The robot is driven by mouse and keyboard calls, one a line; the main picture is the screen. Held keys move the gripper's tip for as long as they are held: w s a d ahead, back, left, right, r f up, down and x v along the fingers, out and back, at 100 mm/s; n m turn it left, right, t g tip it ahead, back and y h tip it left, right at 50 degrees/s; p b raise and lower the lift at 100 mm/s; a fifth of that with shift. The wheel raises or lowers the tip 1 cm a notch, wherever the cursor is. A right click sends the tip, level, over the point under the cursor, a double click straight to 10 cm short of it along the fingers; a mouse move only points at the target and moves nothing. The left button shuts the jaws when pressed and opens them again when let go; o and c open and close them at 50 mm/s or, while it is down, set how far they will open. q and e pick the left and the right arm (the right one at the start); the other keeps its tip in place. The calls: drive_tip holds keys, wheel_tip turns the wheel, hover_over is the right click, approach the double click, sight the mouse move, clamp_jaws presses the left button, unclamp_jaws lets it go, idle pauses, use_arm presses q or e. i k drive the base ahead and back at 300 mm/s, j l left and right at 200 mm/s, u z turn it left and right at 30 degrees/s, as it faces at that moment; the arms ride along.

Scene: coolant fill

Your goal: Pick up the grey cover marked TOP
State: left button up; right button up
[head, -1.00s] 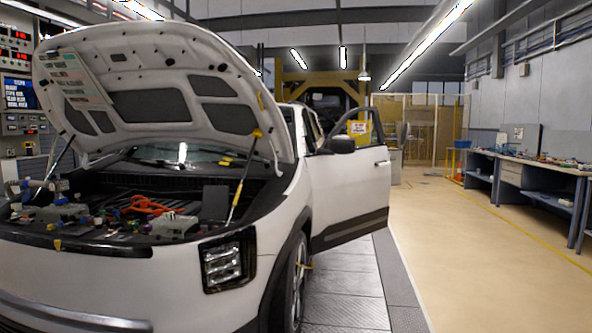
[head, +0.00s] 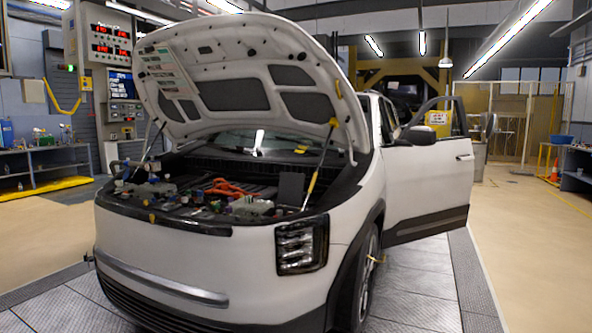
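I cannot pick out a grey cover marked TOP in the head view. The white car (head: 200,255) stands ahead with its hood (head: 238,85) propped up. The open engine bay (head: 215,190) holds grey parts, an orange cable (head: 230,187) and a dark upright panel (head: 291,189); any lettering there is too small to read. Neither of my grippers is in view.
The car's right-hand door (head: 430,190) stands open. A workbench (head: 45,165) with a yellow floor strip is at the left, below and beside wall instruments (head: 110,40). An orange cone (head: 555,172) stands at the far right. Floor is clear at both sides of the car.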

sight(199, 213)
drive_tip(key=i+j, duration=0.3)
drive_tip(key=i, duration=0.2)
drive_tip(key=i+j, duration=0.3)
drive_tip(key=i, duration=0.15)
